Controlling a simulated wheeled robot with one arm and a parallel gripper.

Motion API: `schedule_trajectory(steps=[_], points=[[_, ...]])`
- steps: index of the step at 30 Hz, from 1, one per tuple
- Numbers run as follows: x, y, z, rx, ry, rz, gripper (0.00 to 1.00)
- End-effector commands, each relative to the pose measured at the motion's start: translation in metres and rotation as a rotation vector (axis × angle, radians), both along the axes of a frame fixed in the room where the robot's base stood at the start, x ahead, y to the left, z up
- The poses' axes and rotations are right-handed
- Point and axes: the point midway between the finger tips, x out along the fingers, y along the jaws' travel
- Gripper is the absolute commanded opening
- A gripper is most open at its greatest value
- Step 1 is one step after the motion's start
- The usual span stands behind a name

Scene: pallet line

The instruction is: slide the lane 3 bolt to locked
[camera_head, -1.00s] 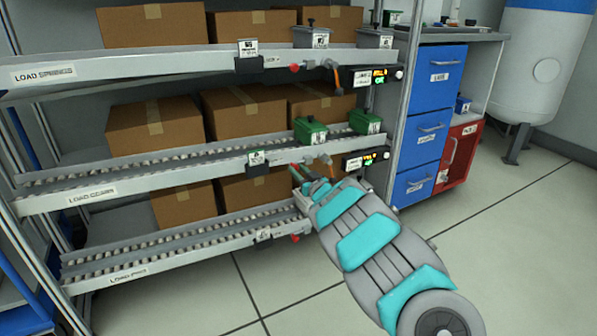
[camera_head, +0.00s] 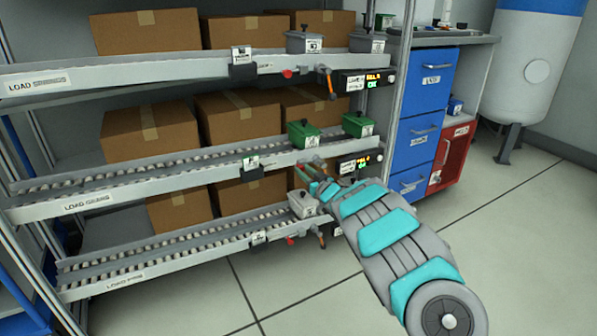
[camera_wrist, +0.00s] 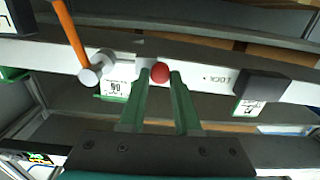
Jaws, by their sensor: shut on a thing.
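The bolt's round red knob (camera_wrist: 160,72) sits on a pale rail (camera_wrist: 200,80) in the wrist view. The green fingertips of my gripper (camera_wrist: 160,78) are on both sides of it, shut on it. Upside-down LOCK lettering (camera_wrist: 217,78) lies right of the knob, with a black block (camera_wrist: 262,86) beyond it and a gap between. In the head view my gripper (camera_head: 304,173) is at the front rail of the middle shelf and hides that knob. I cannot read a lane number there.
An orange lever (camera_wrist: 72,40) with a grey pivot stands close left of the fingers in the wrist view. Other red knobs show on the upper rail (camera_head: 288,73) and lower rail (camera_head: 291,241). Green bins (camera_head: 304,133) stand above my gripper, a grey bin (camera_head: 302,204) below.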

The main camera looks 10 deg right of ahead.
Motion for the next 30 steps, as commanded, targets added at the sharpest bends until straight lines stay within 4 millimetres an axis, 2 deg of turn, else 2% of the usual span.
schedule_trajectory(steps=[8,9,16,25,30], points=[[0.001,-0.005,0.000,0.002,0.000,-0.008,0.00],[0.001,-0.005,0.000,0.002,0.000,-0.009,0.36],[0.000,-0.004,0.000,0.002,0.000,-0.007,0.61],[-0.001,-0.003,0.001,0.001,-0.001,-0.005,0.61],[-0.011,-0.006,0.002,0.000,-0.003,-0.004,0.61]])
